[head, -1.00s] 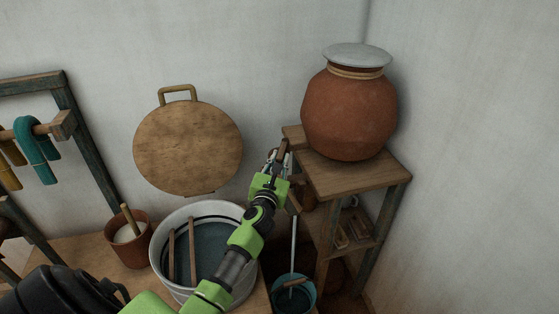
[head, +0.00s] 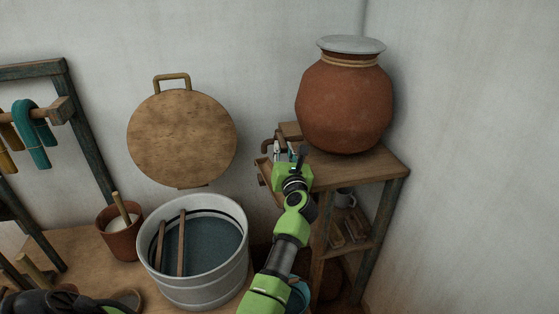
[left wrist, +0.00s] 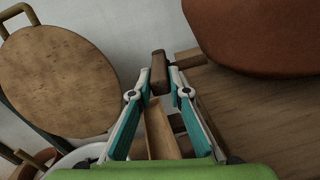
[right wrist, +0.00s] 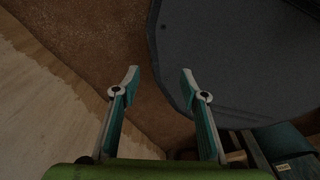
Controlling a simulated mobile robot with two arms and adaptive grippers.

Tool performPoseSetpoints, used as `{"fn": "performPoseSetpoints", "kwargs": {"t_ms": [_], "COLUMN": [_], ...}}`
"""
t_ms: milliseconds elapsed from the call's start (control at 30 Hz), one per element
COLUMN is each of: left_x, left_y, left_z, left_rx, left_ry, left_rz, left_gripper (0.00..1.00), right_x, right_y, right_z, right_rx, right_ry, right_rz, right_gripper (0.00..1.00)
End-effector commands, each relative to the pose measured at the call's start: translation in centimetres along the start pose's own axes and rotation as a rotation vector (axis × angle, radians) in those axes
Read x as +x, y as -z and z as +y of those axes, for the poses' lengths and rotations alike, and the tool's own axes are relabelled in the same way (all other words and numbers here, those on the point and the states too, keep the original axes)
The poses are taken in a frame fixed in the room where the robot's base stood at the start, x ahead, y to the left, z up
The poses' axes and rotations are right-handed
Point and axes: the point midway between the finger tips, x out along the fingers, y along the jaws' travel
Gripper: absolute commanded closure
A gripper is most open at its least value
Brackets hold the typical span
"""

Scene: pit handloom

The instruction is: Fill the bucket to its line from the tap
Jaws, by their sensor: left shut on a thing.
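The teal bucket (head: 302,295) is low beside the shelf stand, mostly hidden behind my left arm; its inside, water level and line do not show. The wooden tap (head: 264,172) projects at the shelf's left edge, below and left of the clay pot. My left gripper (head: 284,152) is at the tap. In the left wrist view its fingertips are shut on the dark brown tap handle (left wrist: 158,66), with a wooden piece (left wrist: 160,130) below. My right gripper (right wrist: 160,78) shows only in its wrist view, open and empty.
A clay pot (head: 345,105) with a grey lid stands on the wooden shelf (head: 385,168). A metal tub (head: 195,287) holding dark liquid and two sticks, and a small clay pot (head: 122,243), stand on the table. A round wooden board (head: 182,138) is against the wall.

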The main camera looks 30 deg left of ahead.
Motion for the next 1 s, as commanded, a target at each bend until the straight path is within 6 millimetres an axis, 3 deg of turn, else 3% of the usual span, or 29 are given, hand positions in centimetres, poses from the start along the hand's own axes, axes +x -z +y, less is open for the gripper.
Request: {"fn": "performPoseSetpoints", "kwargs": {"t_ms": [33, 200, 633, 667, 700, 1000], "left_x": [0.1, 0.0, 0.0, 0.0, 0.0, 0.0], "left_y": [0.6, 0.2, -0.2, -0.2, -0.2, -0.2], "left_z": [-0.4, -0.8, -0.8, -0.8, -0.8, -0.8], "left_rx": [-0.005, -0.002, 0.0, 0.0, 0.0, 0.0], "left_ry": [-0.023, -0.077, -0.096, -0.096, -0.096, -0.096], "left_rz": [0.004, 0.015, 0.02, 0.02, 0.02, 0.02], "left_gripper": [1.0, 1.0, 1.0, 0.78, 0.68, 0.66], "right_x": [1.6, 3.2, 3.3, 3.3, 3.3, 3.3], "right_y": [-0.2, -0.5, -0.7, -0.7, -0.7, -0.5], "right_z": [-0.4, 0.3, 1.6, 1.6, 1.5, 1.3], "right_rx": [-0.001, -0.005, -0.001, -0.001, -0.001, -0.002], "right_ry": [0.004, -0.003, -0.018, -0.018, -0.018, -0.015], "right_rz": [0.0, -0.002, -0.005, -0.004, -0.004, -0.002], "right_gripper": [0.6, 0.6, 0.6, 0.6, 0.6, 0.6]}}
